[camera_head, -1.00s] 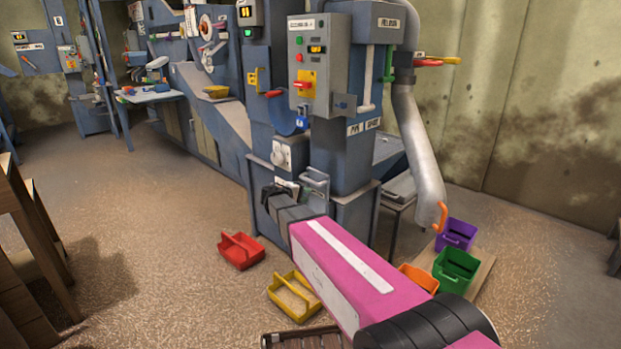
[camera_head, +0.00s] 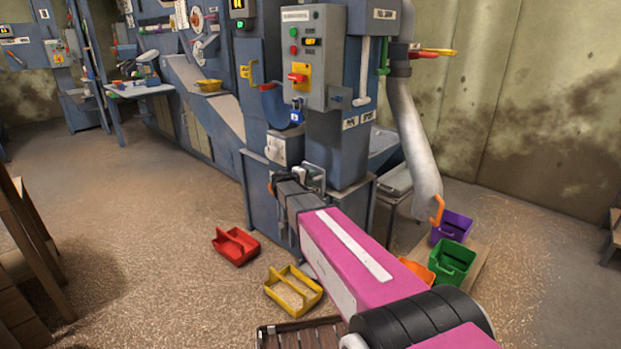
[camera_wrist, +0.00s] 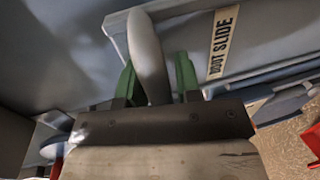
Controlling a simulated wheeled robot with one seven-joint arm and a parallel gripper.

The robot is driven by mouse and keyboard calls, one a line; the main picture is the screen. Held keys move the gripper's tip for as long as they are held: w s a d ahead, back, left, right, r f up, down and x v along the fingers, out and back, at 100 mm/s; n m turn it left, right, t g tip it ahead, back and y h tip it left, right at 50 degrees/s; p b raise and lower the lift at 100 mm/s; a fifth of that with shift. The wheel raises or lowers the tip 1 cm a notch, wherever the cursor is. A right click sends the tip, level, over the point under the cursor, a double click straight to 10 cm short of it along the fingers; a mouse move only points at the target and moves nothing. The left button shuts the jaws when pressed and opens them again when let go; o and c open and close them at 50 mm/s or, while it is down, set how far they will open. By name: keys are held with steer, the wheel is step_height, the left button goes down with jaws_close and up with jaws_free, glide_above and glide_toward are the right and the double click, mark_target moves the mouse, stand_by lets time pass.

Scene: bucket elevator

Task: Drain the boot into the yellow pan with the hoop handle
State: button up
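In the wrist view, the green fingers of my gripper (camera_wrist: 160,80) stand on either side of a pale grey handle (camera_wrist: 148,50) on a plate labelled BOOT SLIDE (camera_wrist: 222,42). The left finger is very close to the handle; a small gap shows at the right one. In the head view, my gripper (camera_head: 284,179) is at the front of the blue machine's lower casing (camera_head: 262,205), hiding the handle. A yellow pan (camera_head: 293,291) stands on the floor in front, below my arm, with a raised yellow handle. Its inside looks brownish; contents are unclear.
A red carrier (camera_head: 236,246) stands on the floor left of the yellow pan. A slatted crate (camera_head: 300,335) is near the front edge. Orange, green (camera_head: 453,263) and purple (camera_head: 453,226) bins stand right, below the grey spout (camera_head: 413,140).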

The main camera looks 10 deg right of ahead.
steer(key=shift+w+d, duration=0.15)
steer(key=shift+d, duration=0.05)
jaws_close()
step_height(320, 180, down, 8)
stand_by(0.4)
steer(key=shift+f, duration=0.1)
jaws_free()
steer(key=shift+f, duration=0.1)
